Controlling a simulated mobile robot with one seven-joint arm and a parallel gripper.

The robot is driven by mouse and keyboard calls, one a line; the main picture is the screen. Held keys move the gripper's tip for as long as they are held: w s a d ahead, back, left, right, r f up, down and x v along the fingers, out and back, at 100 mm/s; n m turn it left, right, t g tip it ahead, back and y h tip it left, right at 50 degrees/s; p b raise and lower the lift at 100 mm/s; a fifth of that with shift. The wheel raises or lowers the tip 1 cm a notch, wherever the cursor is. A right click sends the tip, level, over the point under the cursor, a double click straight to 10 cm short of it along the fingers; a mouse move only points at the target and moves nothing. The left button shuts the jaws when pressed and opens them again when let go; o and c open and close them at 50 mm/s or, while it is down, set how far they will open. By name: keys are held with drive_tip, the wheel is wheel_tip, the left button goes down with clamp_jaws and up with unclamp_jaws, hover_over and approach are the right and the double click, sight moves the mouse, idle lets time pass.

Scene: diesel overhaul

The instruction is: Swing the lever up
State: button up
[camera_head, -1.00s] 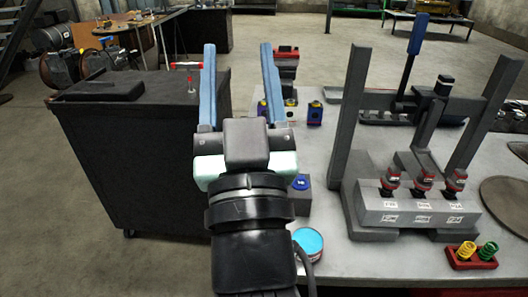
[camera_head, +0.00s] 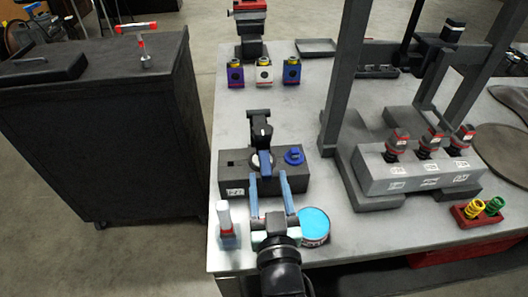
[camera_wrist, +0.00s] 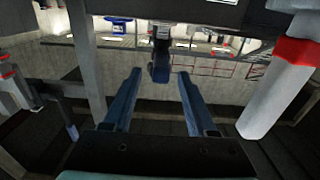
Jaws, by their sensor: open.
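A short lever with a blue handle (camera_head: 265,163) hangs down at the front of a dark grey block (camera_head: 235,178) on the bench. The lever's dark pivot end sits by a black upright post (camera_head: 260,128) on the block. My gripper (camera_head: 269,177) is open, with its two blue fingers pointing at the lever from the front. Contact with the fingers cannot be made out.
A blue knob (camera_head: 294,156) sits on the block's right end. A white-handled tool in a stand (camera_head: 226,222) is left of my gripper, and a blue-topped tin (camera_head: 314,226) is right of it. A grey press frame (camera_head: 342,120) stands to the right.

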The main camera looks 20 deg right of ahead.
sight(264, 152)
drive_tip(key=x, duration=0.8)
clamp_jaws()
idle(1.4)
